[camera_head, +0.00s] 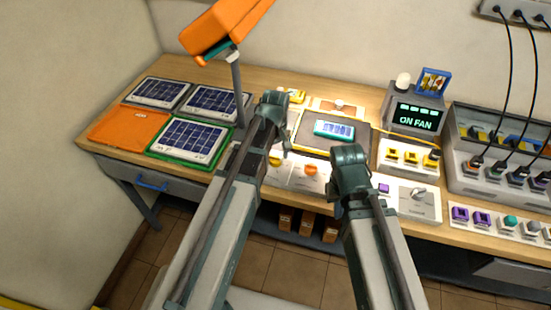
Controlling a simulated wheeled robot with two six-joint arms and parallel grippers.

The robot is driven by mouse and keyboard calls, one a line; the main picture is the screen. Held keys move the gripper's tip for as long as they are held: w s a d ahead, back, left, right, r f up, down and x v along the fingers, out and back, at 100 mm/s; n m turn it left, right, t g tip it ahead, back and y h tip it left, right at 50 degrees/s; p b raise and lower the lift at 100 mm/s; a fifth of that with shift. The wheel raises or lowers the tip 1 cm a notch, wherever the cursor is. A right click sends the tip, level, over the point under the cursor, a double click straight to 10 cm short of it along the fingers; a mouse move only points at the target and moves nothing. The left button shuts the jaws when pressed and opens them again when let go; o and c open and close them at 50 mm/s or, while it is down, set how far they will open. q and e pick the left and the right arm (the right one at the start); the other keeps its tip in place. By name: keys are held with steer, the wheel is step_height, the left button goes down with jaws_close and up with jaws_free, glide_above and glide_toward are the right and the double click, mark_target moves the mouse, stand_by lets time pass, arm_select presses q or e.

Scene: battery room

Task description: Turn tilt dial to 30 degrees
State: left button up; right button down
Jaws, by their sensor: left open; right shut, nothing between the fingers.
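A grey knob (419,193) sits on a white panel further right. The labels are too small to read, so I cannot tell which is the tilt dial or its angle. My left gripper (282,142) is open beside the left orange knob, partly hidden by its own arm; I cannot tell whether it touches. My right gripper (343,184) is shut and empty, right of the right orange knob.
Several solar panels lie at left, one in a green frame (221,160), beside an orange mat (128,125). An orange lamp (224,27) hangs over the bench. A yellow-edged tray (369,150) holds a teal device (334,129). An "ON FAN" display (415,118) and cabled sockets stand right.

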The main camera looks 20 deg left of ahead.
arm_select(q)
jaws_close()
stand_by(0.3)
